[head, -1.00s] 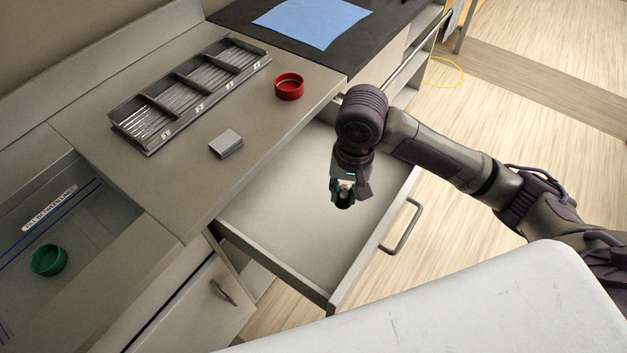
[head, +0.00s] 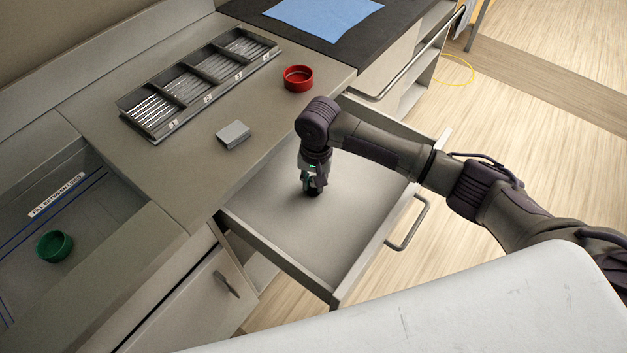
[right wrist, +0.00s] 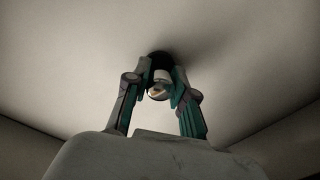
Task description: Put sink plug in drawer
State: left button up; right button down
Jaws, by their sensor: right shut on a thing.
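The drawer (head: 290,243) is pulled open below the counter, with its handle (head: 408,226) at the front. My right gripper (head: 313,188) is inside the drawer, pointing down close to its floor. In the right wrist view my gripper (right wrist: 160,95) is shut on the sink plug (right wrist: 160,76), a small piece with a pale knob and a dark round base. The plug's base is at or just above the drawer floor; I cannot tell if it touches. In the head view the fingers mostly hide the plug. My left gripper is not in view.
On the counter are a grey compartment tray (head: 200,82), a small grey block (head: 233,135) and a red ring-shaped cup (head: 298,78). A green cup (head: 55,246) sits in the sunken basin at left. A blue cloth (head: 325,17) lies on the dark counter. The drawer is otherwise empty.

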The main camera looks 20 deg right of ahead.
jog(key=shift+f, duration=0.1)
jog(key=c, duration=1)
grip_release()
jog(key=shift+o, duration=0.2)
notch_tip(320, 180, up, 12)
jog(key=shift+d+p, duration=0.2)
jog(key=shift+p, duration=0.1)
jog(key=shift+s, duration=0.1)
